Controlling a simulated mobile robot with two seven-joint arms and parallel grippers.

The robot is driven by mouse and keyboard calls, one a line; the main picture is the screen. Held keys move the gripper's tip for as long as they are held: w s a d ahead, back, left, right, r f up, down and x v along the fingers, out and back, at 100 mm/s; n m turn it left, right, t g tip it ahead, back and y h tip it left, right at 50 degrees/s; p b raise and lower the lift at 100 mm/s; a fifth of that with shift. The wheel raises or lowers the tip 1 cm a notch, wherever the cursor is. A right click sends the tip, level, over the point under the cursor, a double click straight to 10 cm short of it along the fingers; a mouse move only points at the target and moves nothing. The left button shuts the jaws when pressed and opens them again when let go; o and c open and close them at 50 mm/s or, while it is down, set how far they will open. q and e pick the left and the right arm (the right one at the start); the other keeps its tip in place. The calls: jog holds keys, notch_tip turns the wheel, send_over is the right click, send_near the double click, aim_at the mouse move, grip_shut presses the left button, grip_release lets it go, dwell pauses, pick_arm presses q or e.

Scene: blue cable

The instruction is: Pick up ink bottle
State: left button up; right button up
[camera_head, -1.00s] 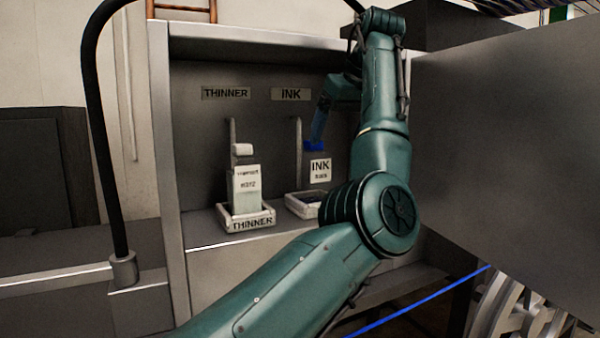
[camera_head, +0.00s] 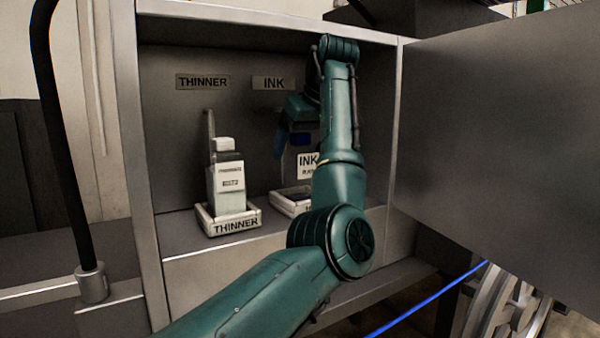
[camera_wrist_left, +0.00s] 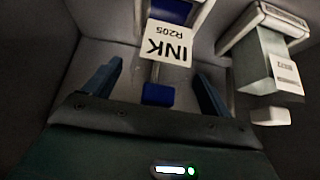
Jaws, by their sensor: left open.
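The ink bottle (camera_head: 307,166) has a white INK label and a blue cap (camera_head: 300,139). It stands inside the cabinet, partly hidden by my left arm. In the left wrist view the ink bottle (camera_wrist_left: 166,43) shows upside down, its blue cap (camera_wrist_left: 158,95) between the two fingers. My left gripper (camera_wrist_left: 158,69) is open, with a blue finger on either side of the bottle's cap and neck and gaps between. In the head view one blue finger (camera_head: 280,141) shows left of the cap. My right gripper is not in view.
A thinner bottle (camera_head: 230,180) stands in a white THINNER tray (camera_head: 235,225) left of the ink tray (camera_head: 291,204). Cabinet walls and a roof enclose the bottles. A large grey panel (camera_head: 500,150) is at the right. A blue cable (camera_head: 430,298) runs below it.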

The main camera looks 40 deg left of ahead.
pick_arm(q)
jog(key=shift+x, duration=0.85)
jog(key=shift+c, duration=0.3)
jog(key=shift+r, duration=0.1)
jog(key=c, duration=1)
jog(key=shift+c, duration=0.2)
jog(key=shift+a+r, duration=0.1)
